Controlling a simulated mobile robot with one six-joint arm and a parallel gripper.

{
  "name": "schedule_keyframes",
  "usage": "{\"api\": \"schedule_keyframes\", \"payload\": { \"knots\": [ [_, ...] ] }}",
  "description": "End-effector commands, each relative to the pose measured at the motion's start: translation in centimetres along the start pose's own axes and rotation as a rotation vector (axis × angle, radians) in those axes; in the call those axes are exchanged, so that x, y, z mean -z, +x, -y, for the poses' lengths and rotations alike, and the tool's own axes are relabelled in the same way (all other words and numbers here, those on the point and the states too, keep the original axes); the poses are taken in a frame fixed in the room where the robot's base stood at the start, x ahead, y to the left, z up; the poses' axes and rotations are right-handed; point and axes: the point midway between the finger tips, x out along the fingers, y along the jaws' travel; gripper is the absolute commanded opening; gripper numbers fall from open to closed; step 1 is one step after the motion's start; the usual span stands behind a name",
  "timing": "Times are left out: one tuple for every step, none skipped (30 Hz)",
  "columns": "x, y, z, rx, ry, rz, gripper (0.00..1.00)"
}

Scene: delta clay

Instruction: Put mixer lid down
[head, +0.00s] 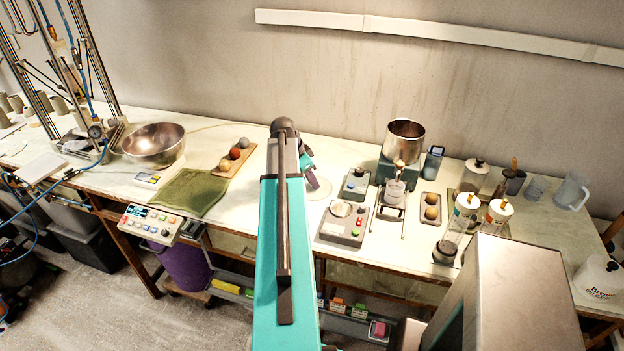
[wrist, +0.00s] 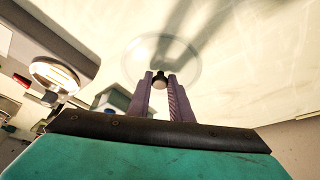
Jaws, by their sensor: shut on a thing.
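The mixer lid (wrist: 185,60) is a clear round disc with a small dark knob, seen in the wrist view. My gripper (wrist: 160,80) has its two purple fingers shut on the knob. The lid is over the pale tabletop; I cannot tell whether it touches it. In the head view my gripper (head: 312,178) is right of my teal arm, and the faint lid (head: 319,190) shows below its fingers. A steel pot (head: 404,139), open at the top, stands on a teal base to the right, apart from my gripper.
A small teal-topped device (head: 354,184) and a grey scale (head: 344,222) stand close right of my gripper. A wooden board (head: 238,163) with balls, a green cloth (head: 190,193) and a steel bowl (head: 153,146) lie left. Bare tabletop shows behind my gripper.

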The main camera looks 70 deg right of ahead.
Motion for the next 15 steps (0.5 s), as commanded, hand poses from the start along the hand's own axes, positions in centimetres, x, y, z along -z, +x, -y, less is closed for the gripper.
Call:
{"api": "schedule_keyframes", "payload": {
  "knots": [
    [0.01,0.01,0.01,0.0,0.0,0.0,0.0],
    [0.01,0.01,0.01,0.0,0.0,0.0,0.0],
    [0.01,0.01,0.01,0.0,0.0,0.0,0.0],
    [0.01,0.01,0.01,0.0,0.0,0.0,0.0],
    [0.01,0.01,0.01,0.0,0.0,0.0,0.0],
    [0.0,0.03,0.0,0.0,0.0,0.0,0.0],
    [-0.02,0.08,0.0,0.0,0.0,0.0,0.0],
    [-0.05,0.16,0.0,0.0,0.0,0.0,0.0],
    [-0.09,0.26,0.0,0.0,0.0,0.0,0.0],
    [-0.12,0.31,0.0,0.0,0.0,0.0,0.0],
    [-0.08,0.39,-0.02,0.0,0.001,0.0,0.0],
    [-0.02,0.3,-0.02,0.0,0.001,0.0,0.26],
    [-0.01,0.29,-0.02,0.0,0.001,0.0,0.31],
    [-0.01,0.29,-0.03,0.0,0.001,0.0,0.36],
    [-0.01,0.29,-0.02,0.0,0.001,0.0,0.38]
  ]
}}
